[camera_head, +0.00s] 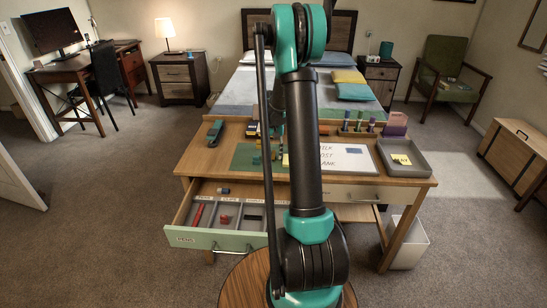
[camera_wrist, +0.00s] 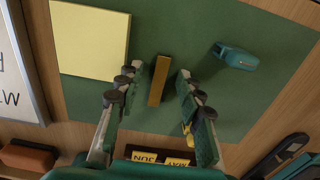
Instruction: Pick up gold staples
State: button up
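The gold staples (camera_wrist: 159,80) show in the wrist view as a narrow gold bar lying on the green blotter (camera_wrist: 215,20). My gripper (camera_wrist: 172,74) is open above the blotter, one finger on each side of the bar. The bar lies between the fingers in the picture, with green showing on both sides; no finger visibly touches it. In the head view the blotter (camera_head: 243,157) is partly behind my arm, and I cannot make out the staples there.
A yellow note pad (camera_wrist: 92,38) lies left of the fingers, a small teal object (camera_wrist: 236,56) right. A whiteboard (camera_head: 345,157) and grey tray (camera_head: 417,167) stand on the desk's right. The divided drawer (camera_head: 208,238) is open at front left.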

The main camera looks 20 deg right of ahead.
grip_shut()
jog(key=shift+r, duration=0.1)
